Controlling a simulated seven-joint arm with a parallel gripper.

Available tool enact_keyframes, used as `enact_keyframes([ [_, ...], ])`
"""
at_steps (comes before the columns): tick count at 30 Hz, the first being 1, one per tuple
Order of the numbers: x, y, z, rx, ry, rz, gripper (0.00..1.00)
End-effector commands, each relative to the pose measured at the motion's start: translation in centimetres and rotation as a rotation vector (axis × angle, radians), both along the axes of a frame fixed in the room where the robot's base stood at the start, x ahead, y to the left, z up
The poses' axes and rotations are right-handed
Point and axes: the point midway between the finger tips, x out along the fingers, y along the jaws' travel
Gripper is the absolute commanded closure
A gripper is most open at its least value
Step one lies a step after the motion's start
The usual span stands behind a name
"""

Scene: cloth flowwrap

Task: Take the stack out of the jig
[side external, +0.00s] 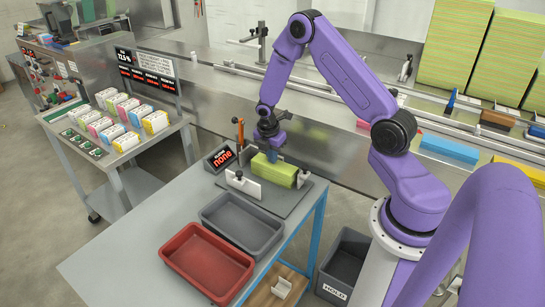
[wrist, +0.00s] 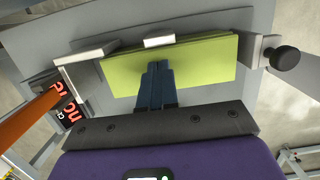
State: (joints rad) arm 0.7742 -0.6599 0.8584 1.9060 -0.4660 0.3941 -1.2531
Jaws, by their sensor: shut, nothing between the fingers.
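The yellow-green stack (side external: 280,172) lies in the jig on the grey table, and it fills much of the wrist view (wrist: 205,62). The jig has a grey base plate (side external: 292,207), white stops (side external: 243,186) and black knobs. In the wrist view, a white stop (wrist: 84,53) stands at the stack's left end and a knobbed clamp (wrist: 262,52) at its right end. My gripper (side external: 272,156) is over the stack, pointing down. Its blue fingers (wrist: 156,78) are together and empty, overlapping the stack's near edge in view. I cannot tell whether they touch it.
A small display (side external: 221,157) reading "none" and an orange post (side external: 240,133) stand left of the jig. A grey tray (side external: 243,253) and a red tray (side external: 178,277) are in front. A dark bin (side external: 344,262) marked "HOLD" is on the floor at right.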

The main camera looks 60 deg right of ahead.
Motion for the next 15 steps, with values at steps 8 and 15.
enact_keyframes([
  [8,-0.1,0.3,-0.6,0.006,0.001,-0.001,1.0],
  [15,-0.2,4.0,-0.7,0.008,0.006,0.004,1.0],
])
